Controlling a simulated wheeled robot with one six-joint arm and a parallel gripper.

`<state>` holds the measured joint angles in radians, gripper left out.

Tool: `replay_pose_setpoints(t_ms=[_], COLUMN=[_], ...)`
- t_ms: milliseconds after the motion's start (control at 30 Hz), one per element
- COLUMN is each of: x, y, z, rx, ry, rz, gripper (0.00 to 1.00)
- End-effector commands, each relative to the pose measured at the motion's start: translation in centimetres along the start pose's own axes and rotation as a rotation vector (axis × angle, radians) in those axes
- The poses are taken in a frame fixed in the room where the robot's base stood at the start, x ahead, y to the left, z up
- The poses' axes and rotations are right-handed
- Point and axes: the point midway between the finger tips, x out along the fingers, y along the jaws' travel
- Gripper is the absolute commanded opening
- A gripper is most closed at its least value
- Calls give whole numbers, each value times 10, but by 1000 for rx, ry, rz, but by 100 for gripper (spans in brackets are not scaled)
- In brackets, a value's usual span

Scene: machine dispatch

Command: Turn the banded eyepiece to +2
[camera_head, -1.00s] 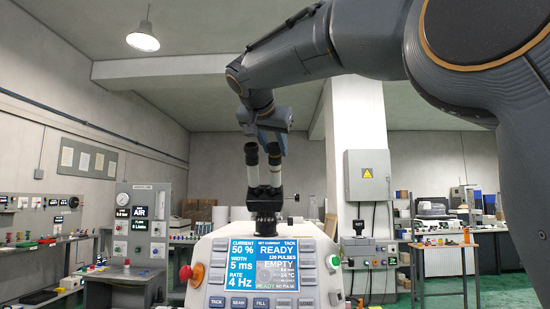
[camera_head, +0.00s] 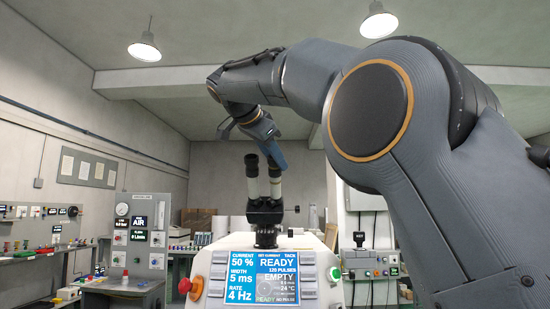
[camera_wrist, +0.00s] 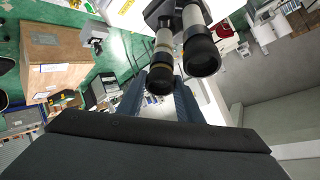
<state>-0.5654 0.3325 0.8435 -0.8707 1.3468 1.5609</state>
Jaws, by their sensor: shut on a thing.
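The machine's twin-eyepiece viewer (camera_head: 264,207) stands above its panel in the head view. The left-hand black eyepiece (camera_head: 252,162) is free in that view, and my gripper (camera_head: 274,156) is at the top of the right-hand tube. In the wrist view, the banded eyepiece (camera_wrist: 161,72) has a yellowish ring and a black end. The blue fingers of my gripper (camera_wrist: 160,88) stand on either side of it, shut on it. The plain, wider-looking eyepiece (camera_wrist: 200,55) is close by on the right, apart from the fingers. I cannot read any scale marks.
The machine panel (camera_head: 262,277) has a lit screen reading READY, with a red knob (camera_head: 185,286) at its left. Benches with instruments (camera_head: 140,240) stand behind on the left. A cardboard box (camera_wrist: 52,62) is on the floor in the wrist view.

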Motion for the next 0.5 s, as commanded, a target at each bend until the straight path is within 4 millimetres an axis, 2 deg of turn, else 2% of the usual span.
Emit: replay_pose_setpoints(t_ms=[333,367,400,500], x=[0,0,0,0], y=[0,0,0,0], z=[0,0,0,0], rx=[2,2,2,2], ry=[0,0,0,0], rz=[-1,-1,-1,0], gripper=[10,37,40,40])
